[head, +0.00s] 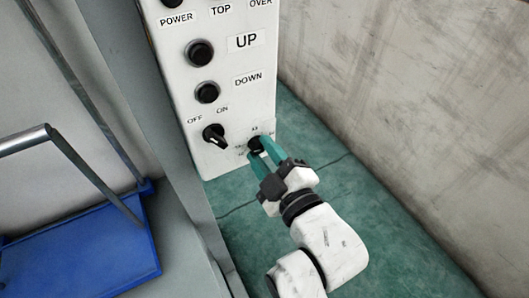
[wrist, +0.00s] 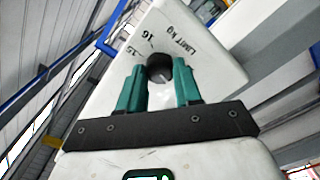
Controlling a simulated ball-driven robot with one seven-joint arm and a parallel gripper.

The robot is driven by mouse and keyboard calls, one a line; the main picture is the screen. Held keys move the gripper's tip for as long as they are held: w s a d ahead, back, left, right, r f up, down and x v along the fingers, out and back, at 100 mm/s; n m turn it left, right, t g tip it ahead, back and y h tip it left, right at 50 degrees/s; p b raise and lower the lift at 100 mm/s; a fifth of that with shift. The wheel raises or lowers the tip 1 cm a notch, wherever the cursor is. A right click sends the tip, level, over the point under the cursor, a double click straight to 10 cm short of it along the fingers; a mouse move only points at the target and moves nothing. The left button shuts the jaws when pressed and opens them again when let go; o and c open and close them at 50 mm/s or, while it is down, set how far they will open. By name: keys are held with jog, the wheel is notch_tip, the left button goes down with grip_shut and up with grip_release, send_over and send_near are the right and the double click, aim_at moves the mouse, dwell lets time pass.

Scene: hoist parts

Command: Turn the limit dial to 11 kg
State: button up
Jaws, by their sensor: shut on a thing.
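The limit dial (head: 254,143) is a small black knob low on the right of the white control panel (head: 227,110). In the wrist view the dial (wrist: 159,67) shows between the fingers, with the label "LIMIT KG" and small numbers beside it, one of them looking like 16. My gripper (head: 262,152) has green fingers and is shut on the dial; it also shows in the wrist view (wrist: 160,84). The fingers cover part of the dial and its scale, and I cannot tell which number it points to.
On the same panel are the black UP button (head: 199,53), the DOWN button (head: 207,92) and the OFF/ON switch (head: 215,136), close left of the dial. A blue cart (head: 85,255) stands at the left. A grey wall (head: 400,110) is at the right, with green floor between.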

jog(key=o, duration=1)
jog(key=shift+o, duration=0.2)
jog(key=b+v, duration=0.1)
jog(key=v, duration=0.9)
jog(key=shift+s+d, duration=0.3)
jog(key=shift+f, duration=0.1)
